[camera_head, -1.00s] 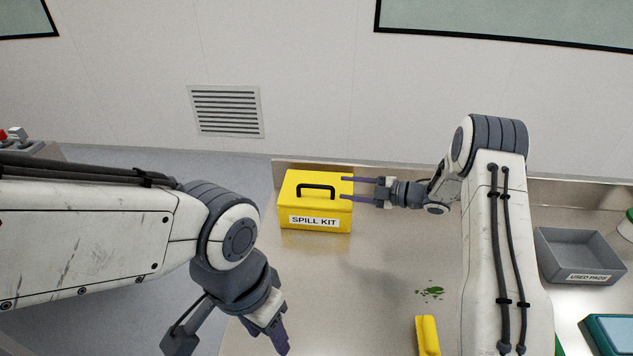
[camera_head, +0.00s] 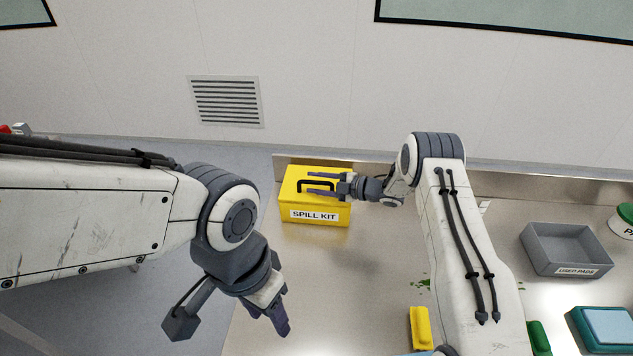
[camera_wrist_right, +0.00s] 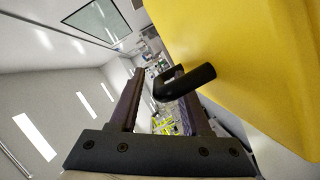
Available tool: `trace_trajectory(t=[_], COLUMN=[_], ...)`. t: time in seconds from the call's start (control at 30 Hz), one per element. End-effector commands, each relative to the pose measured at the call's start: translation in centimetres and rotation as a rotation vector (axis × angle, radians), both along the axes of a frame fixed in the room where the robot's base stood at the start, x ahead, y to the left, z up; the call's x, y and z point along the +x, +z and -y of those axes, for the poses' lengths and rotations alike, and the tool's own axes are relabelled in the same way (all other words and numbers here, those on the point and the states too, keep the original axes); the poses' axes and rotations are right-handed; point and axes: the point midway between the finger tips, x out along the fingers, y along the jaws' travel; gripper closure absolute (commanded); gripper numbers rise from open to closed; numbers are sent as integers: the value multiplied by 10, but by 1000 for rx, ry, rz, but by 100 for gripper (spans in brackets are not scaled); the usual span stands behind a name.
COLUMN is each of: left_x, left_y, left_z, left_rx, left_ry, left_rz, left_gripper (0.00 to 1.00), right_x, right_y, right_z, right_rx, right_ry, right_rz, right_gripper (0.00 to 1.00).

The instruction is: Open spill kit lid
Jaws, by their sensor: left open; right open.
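The yellow spill kit (camera_head: 315,215) sits on the steel bench at its far left end, with its lid (camera_head: 296,190) shut and a black handle (camera_head: 303,183) on top. My right gripper (camera_head: 309,183) is open at the handle, fingers pointing left over the lid. In the right wrist view the black handle (camera_wrist_right: 190,82) reaches into the space between the two open fingers (camera_wrist_right: 155,105), beside the yellow lid (camera_wrist_right: 250,60). I cannot tell whether a finger touches it. My left gripper (camera_head: 280,318) is open and empty, at the left front, pointing down.
A grey used pads bin (camera_head: 537,258) stands on the bench at the right, with a teal tray (camera_head: 580,335) in front. A yellow object (camera_head: 420,328) and green spots (camera_head: 424,283) lie near my right arm.

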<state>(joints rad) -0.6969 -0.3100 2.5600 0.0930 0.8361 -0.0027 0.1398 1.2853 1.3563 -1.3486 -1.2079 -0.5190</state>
Motion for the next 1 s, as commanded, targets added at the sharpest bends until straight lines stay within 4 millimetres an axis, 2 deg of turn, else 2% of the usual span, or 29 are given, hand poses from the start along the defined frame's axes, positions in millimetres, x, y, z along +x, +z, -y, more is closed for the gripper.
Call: trace_trajectory(t=[0.07,0.1,0.17,0.2,0.23,1.0], left_x=[0,0,0,0,0,0], left_y=[0,0,0,0,0,0], left_z=[0,0,0,0,0,0], left_rx=[0,0,0,0,0,0], left_ry=[0,0,0,0,0,0], left_rz=[0,0,0,0,0,0], left_gripper=[50,50,50,50,50,50], right_x=[0,0,0,0,0,-1], right_y=[0,0,0,0,0,0], right_z=[0,0,0,0,0,0], right_rx=[0,0,0,0,0,0], right_ry=[0,0,0,0,0,0], right_rz=[0,0,0,0,0,-1], right_gripper=[53,57,80,95,100,100])
